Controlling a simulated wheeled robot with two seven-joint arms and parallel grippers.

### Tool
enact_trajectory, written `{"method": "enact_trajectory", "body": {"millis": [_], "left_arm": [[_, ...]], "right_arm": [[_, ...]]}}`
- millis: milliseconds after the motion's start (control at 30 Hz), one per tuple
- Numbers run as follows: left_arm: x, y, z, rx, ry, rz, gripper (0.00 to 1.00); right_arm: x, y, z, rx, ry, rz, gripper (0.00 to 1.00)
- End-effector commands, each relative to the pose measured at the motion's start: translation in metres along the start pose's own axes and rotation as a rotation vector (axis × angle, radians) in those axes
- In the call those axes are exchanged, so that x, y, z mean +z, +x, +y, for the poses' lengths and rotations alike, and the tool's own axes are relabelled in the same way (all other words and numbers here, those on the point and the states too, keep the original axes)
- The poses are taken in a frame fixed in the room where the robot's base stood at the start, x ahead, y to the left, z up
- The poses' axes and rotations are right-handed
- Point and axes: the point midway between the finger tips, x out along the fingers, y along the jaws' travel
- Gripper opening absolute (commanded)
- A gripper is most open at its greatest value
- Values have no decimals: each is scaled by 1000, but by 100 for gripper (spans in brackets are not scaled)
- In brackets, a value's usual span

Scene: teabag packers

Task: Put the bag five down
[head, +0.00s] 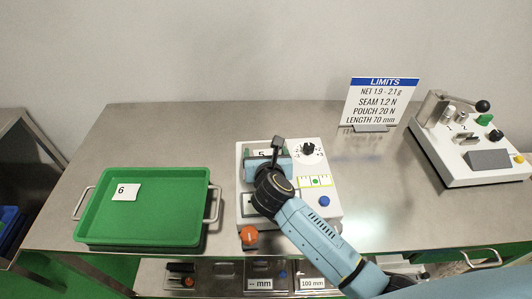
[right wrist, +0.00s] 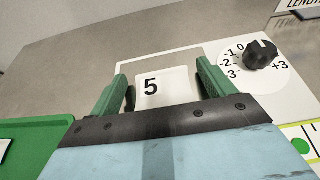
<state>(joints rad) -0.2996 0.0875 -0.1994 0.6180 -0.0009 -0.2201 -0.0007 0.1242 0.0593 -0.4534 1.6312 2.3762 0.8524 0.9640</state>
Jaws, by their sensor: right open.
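Bag five, a small white bag marked 5 (right wrist: 152,86), lies on the white machine (right wrist: 180,46) in the right wrist view. In the head view it shows only partly (head: 261,153), at the machine's upper left. My right gripper (right wrist: 161,75) is open, with one green finger on each side of the bag. The fingers look apart from the bag's edges; I cannot tell their height above it. In the head view my right gripper (head: 267,150) hangs over the machine and hides part of it. My left gripper is not in view.
A green tray (head: 150,232) with bag six (head: 125,192) stands left of the machine. The machine carries a black dial (head: 308,149) and an orange button (head: 249,236). A limits sign (head: 378,105) and another white machine (head: 490,172) stand right. The table between is clear.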

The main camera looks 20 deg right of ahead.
Motion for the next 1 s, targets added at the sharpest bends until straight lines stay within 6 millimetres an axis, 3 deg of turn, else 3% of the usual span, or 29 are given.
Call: {"method": "enact_trajectory", "body": {"millis": [233,700,1000], "left_arm": [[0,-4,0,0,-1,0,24],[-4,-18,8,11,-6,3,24],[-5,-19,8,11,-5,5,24]], "right_arm": [[3,-10,1,2,1,1,82],[4,-102,0,1,2,2,82],[4,-122,0,0,1,0,82]]}}
